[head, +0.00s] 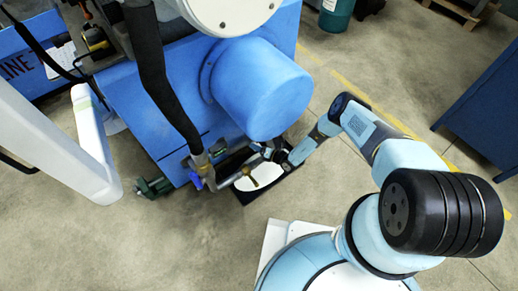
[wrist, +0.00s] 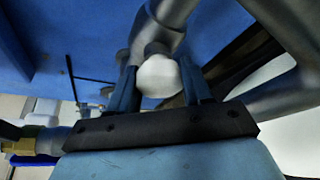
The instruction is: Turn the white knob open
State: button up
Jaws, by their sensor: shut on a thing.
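The white knob (wrist: 158,76) shows in the middle of the wrist view as a pale, rounded, faceted piece below a grey metal pipe. My gripper (wrist: 162,86) has one dark finger on each side of it and is shut on it. In the head view my gripper (head: 272,154) is at the pipework low on the front of the blue machine (head: 180,100). There the knob is too small and covered to make out.
Grey pipes (wrist: 175,15) run close above and to the right of the fingers. A brass fitting (head: 248,172) and a black tray with a white inside (head: 262,174) are beside my gripper. A blue cabinet (head: 488,115) stands far right. Open floor lies in front.

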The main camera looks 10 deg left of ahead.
jog(key=m, duration=0.1)
jog(key=m+y, duration=0.1)
jog(key=shift+w+a+r+m, duration=0.1)
jog(key=shift+w+r+m, duration=0.05)
jog(key=shift+w+m, duration=0.15)
jog(key=shift+y, duration=0.3)
jog(key=shift+w+m, duration=0.15)
jog(key=shift+m, duration=0.25)
jog(key=o, duration=1)
jog(key=shift+o, duration=0.2)
jog(key=shift+s, duration=0.25)
jog(key=f+v, duration=0.1)
jog(key=v, duration=1.3)
jog(key=shift+w+r, duration=0.2)
jog(key=shift+r, duration=0.05)
